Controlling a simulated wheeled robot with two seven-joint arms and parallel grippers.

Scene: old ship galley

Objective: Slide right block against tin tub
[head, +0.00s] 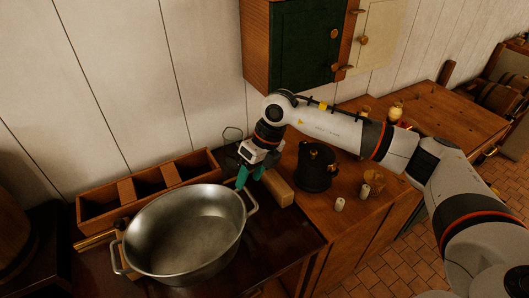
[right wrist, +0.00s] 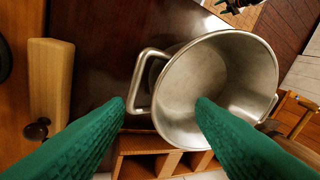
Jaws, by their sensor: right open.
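The tin tub (head: 190,236) is a wide grey metal oval with a loop handle at each end, standing on the dark counter. The right block (head: 278,188), pale wood, lies to the right of the tub, with a gap of dark counter between them. In the right wrist view the block (right wrist: 51,85) is at the left and the tub (right wrist: 225,75) at centre right. My right gripper (head: 249,177), with green fingers, is open near the tub's right handle. In the wrist view its fingertips (right wrist: 158,103) appear either side of that handle; the block is outside them. My left gripper is not seen.
A divided wooden crate (head: 150,182) stands behind the tub along the wall. A dark pot (head: 316,168) and small pale candles (head: 339,205) stand to the right of the block. A green-doored cabinet (head: 305,45) hangs above. Dark counter in front of the block is clear.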

